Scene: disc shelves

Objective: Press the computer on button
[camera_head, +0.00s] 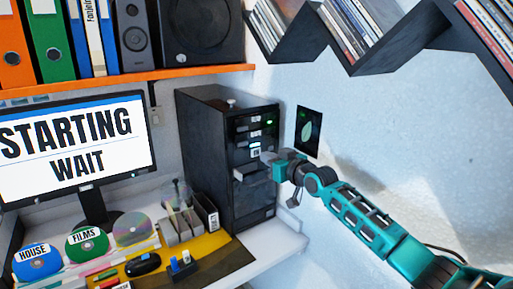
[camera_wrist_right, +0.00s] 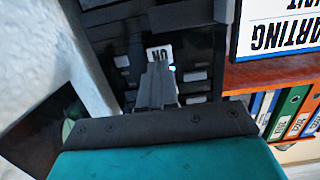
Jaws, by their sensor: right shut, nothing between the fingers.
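The black computer tower (camera_head: 205,150) stands on the desk right of the monitor. Its front has several labelled slots and a small green light (camera_head: 270,122). My right gripper (camera_head: 268,157) is at the tower's front, its fingers shut with nothing between them. In the wrist view the shut fingertips (camera_wrist_right: 158,72) are at the white "ON" label (camera_wrist_right: 160,54), beside a small bluish light (camera_wrist_right: 172,68). The button itself is mostly hidden by the fingers, and I cannot tell whether they touch it. The monitor (camera_head: 75,140) reads "STARTING WAIT". My left gripper is not in view.
A drawer-like tray (camera_head: 255,173) sticks out of the tower below my gripper. Discs (camera_head: 88,243), a holder (camera_head: 180,228) and a yellow mat (camera_head: 205,250) lie on the desk. An orange shelf (camera_head: 130,77) is above; dark disc shelves (camera_head: 375,55) hang at upper right.

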